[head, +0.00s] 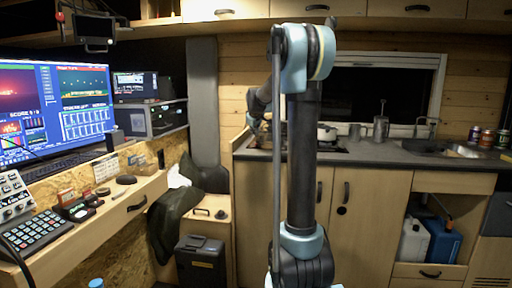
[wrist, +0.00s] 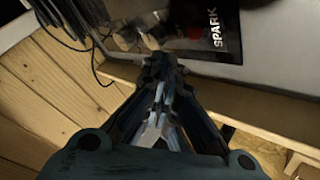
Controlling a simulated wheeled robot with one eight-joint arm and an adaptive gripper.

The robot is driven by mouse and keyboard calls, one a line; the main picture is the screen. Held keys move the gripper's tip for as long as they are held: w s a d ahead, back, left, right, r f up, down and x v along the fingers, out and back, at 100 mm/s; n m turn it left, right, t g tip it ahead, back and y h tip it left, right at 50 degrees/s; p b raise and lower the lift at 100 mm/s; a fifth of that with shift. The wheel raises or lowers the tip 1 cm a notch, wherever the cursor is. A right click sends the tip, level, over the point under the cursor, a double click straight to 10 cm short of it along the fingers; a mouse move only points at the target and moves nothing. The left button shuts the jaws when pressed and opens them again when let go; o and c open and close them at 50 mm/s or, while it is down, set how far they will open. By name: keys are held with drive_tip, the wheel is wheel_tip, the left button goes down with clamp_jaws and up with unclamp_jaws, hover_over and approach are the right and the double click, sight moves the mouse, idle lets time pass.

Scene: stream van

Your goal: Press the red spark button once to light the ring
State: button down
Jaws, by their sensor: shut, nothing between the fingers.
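In the wrist view, a dark glossy panel (wrist: 175,50) lies at the top of the picture, with the white word SPARK (wrist: 213,29) on it. A dim red spot, which looks like the red spark button (wrist: 194,32), sits just left of that word. My gripper (wrist: 159,62) is shut and empty, its fingertips pointing at the panel's near edge, below and left of the red spot. I cannot tell whether it touches anything. In the head view, my arm hides most of the hob and my gripper. No lit ring shows.
The grey counter (head: 432,159) runs along the back wall, with a pot (head: 327,132) behind my arm and a sink (head: 445,148) to the right. Thin dark cables (wrist: 93,50) hang at the left in the wrist view. A desk with monitors (head: 60,100) stands left.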

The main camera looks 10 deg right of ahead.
drive_tip(key=shift+f, duration=1.25)
drive_tip(key=shift+f, duration=0.15)
idle(0.5)
drive_tip(key=shift+f, duration=0.2)
drive_tip(key=shift+d+f, duration=0.1)
drive_tip(key=shift+f, duration=0.35)
idle(0.9)
drive_tip(key=shift+r, duration=0.85)
wheel_tip(320, 180, up, 5)
drive_tip(key=shift+r, duration=0.1)
idle(0.7)
